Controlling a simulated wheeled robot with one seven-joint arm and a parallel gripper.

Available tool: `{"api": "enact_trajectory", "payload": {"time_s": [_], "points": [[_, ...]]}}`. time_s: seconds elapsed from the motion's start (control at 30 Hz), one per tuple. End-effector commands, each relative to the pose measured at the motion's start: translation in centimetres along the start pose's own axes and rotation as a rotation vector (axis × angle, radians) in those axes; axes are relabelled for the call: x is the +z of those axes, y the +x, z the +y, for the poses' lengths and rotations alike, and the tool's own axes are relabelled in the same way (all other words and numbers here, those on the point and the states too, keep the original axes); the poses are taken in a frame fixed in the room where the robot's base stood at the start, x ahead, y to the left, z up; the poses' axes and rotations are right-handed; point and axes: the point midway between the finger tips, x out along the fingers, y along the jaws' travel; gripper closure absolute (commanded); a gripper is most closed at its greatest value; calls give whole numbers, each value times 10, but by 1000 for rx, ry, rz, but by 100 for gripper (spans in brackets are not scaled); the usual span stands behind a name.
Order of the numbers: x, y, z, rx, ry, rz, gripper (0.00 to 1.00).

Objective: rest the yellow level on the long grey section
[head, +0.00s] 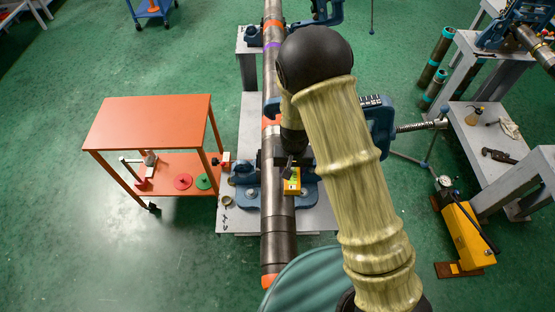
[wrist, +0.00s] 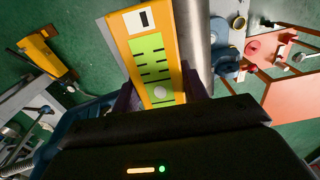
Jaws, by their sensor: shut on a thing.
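The yellow level (head: 292,184) is in the jaws of my gripper (head: 289,168), over the right side of the long grey section (head: 278,232). The wrist view shows the level (wrist: 151,50) with its green scale face toward the camera, between the dark fingers of my gripper (wrist: 160,92). The grey section (wrist: 194,35) runs beside and beyond it there. I cannot tell whether the level touches the pipe. My arm hides part of the pipe and vise in the head view.
A blue vise (head: 246,199) stands around the pipe on a grey bench (head: 232,222). An orange cart (head: 150,122) stands left. A yellow pump unit (head: 467,236) and grey tables (head: 482,142) stand right. Green floor is clear at lower left.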

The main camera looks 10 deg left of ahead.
Motion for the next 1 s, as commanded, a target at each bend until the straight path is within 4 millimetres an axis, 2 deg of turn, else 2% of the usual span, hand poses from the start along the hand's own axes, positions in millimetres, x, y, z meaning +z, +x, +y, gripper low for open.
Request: {"api": "enact_trajectory", "payload": {"time_s": [0.03, 0.1, 0.2, 0.67, 1.0], "points": [[6, -16, -17, 0, -20, 0, 92], [11, -21, -32, 1, -33, 0, 92], [16, -23, -43, 1, -40, 0, 92], [16, -18, -44, 0, -40, 0, 92], [16, 8, -44, 0, -40, 1, 92]]}}
